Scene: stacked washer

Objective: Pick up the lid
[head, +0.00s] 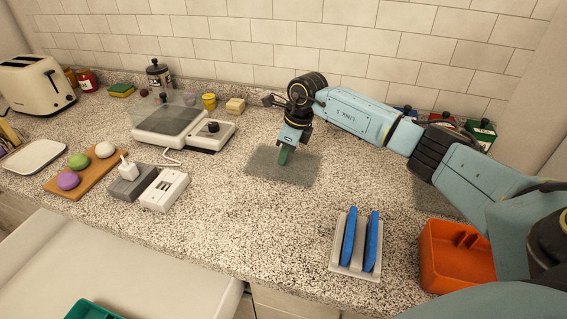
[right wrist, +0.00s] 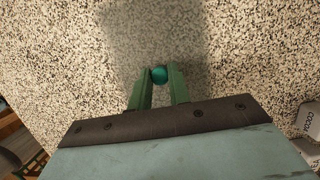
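The lid (head: 262,163) looks like a flat, see-through grey square on the counter left of my arm. In the right wrist view the lid (right wrist: 160,35) is a grey-tinted patch with a round teal knob. My right gripper (head: 284,158) points down over the lid's middle. In the right wrist view the green fingers of my right gripper (right wrist: 160,78) stand on both sides of the knob and appear to touch it. I cannot tell whether the lid is clear of the counter. My left gripper is not in view.
An orange bin (head: 455,268) and a grey rack (head: 342,262) with two blue items stand at the right front. An appliance with a dark top (head: 168,118), a white power strip (head: 165,190) and a wooden board (head: 62,188) are left. The counter's centre front is clear.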

